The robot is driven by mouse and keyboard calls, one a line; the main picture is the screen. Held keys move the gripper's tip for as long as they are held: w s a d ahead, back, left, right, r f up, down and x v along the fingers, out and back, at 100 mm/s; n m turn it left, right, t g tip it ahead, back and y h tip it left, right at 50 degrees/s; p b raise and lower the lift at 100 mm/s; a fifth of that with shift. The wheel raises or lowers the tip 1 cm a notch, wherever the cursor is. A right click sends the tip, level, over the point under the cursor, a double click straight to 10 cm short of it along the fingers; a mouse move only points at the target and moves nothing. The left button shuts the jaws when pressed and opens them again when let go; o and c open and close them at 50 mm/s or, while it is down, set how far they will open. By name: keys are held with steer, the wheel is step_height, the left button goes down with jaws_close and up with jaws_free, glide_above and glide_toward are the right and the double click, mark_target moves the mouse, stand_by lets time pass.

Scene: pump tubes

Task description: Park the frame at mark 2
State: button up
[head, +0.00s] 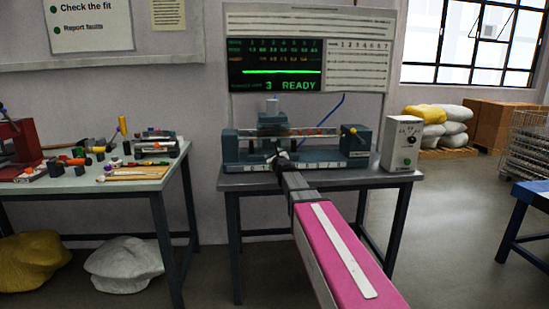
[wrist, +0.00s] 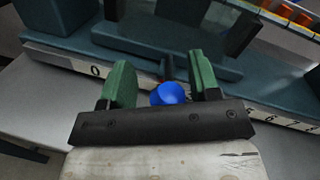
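The teal rig (head: 232,150) stands on a grey table, with a glass tube along its top. A teal block, seemingly the movable frame (head: 272,121), sits left of centre; its exact mark is hidden behind my gripper. In the wrist view a numbered white scale (wrist: 62,62) runs along the rig's front edge. The 0 shows left of my fingers and 6 and 7 to the right; the marks between are hidden. My gripper (wrist: 162,82) is open at the rig's front. A blue round knob (wrist: 168,93) lies between its green fingers, with gaps visible.
A dark screen (head: 275,64) behind the rig reads "3 READY". A white control box (head: 402,145) stands at the table's right end. A cluttered side table (head: 90,183) stands at left.

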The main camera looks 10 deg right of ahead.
steer(key=s+d, duration=0.1)
steer(key=s, duration=0.9)
steer(key=shift+s+d, duration=0.35)
steer(key=s+a+f+n+g+y, duration=0.2)
steer(key=s+f+n+g, duration=0.35)
steer(key=f+n, duration=0.45)
steer(key=s+a+f+n+g+y, duration=0.2)
steer(key=s+f+n+g, duration=0.3)
steer(key=f+n, duration=0.5)
steer(key=s+d+f+n+g+h, duration=0.3)
steer(key=s+f, duration=0.3)
steer(key=s, duration=0.2)
steer(key=s+d+f+n+g+h, duration=0.3)
steer(key=s+d+f+n+g, duration=0.1)
steer(key=s+d+f+n, duration=0.1)
steer(key=s+f+n, duration=0.1)
steer(key=s+f, duration=0.1)
steer(key=s, duration=0.1)
steer(key=shift+s+d+f+n+h, duration=0.2)
steer(key=shift+s+d+n+h, duration=0.1)
steer(key=shift+d+h, duration=0.1)
